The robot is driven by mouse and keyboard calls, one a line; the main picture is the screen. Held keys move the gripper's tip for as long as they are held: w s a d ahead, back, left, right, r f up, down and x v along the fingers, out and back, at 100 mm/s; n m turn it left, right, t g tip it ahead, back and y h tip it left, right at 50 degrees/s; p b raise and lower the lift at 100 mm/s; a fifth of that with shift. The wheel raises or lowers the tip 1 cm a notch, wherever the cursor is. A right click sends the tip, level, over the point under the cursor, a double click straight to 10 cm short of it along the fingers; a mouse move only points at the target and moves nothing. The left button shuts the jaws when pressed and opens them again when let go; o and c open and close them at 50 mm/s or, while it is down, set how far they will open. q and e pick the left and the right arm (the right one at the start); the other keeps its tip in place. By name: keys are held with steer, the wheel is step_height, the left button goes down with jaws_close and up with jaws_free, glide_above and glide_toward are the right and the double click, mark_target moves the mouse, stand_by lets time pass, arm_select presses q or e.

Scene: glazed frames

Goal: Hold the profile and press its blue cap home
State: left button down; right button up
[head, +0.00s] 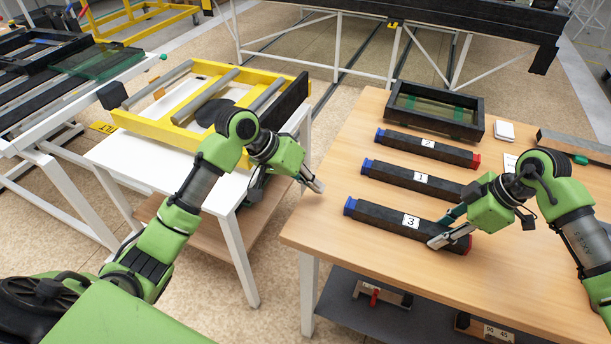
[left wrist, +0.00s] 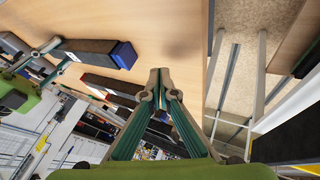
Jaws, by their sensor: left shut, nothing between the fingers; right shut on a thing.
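A dark profile labelled 3 (head: 392,217) lies on the wooden table nearest to me. Its blue cap (head: 350,206) is at the left end and a red end (head: 465,245) at the right. My right gripper (head: 446,229) is shut on this profile near the red end. I cannot tell how far the cap sits in.
Profiles labelled 1 (head: 415,178) and 2 (head: 426,146) lie behind, each with a blue left end. A dark tray (head: 440,112) stands at the back. A white table with a yellow frame (head: 183,134) stands left, across a gap. The table's front left is clear.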

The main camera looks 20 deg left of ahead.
mark_target(342, 207)
arm_select(q)
steer(key=x, duration=0.3)
steer(key=shift+d, duration=2.05)
steer(key=shift+d+r, duration=0.1)
steer(key=shift+d, duration=1.05)
arm_select(e)
steer(key=shift+a, duration=0.1)
arm_select(q)
steer(key=shift+a, duration=0.4)
steer(key=a, duration=0.1)
steer(key=a+r, duration=0.1)
steer(key=a, duration=0.2)
steer(key=shift+s+a+r, duration=0.1)
steer(key=shift+s+r, duration=0.05)
steer(key=shift+s, duration=0.1)
steer(key=v, duration=0.8)
steer(key=shift+s+r, duration=0.15)
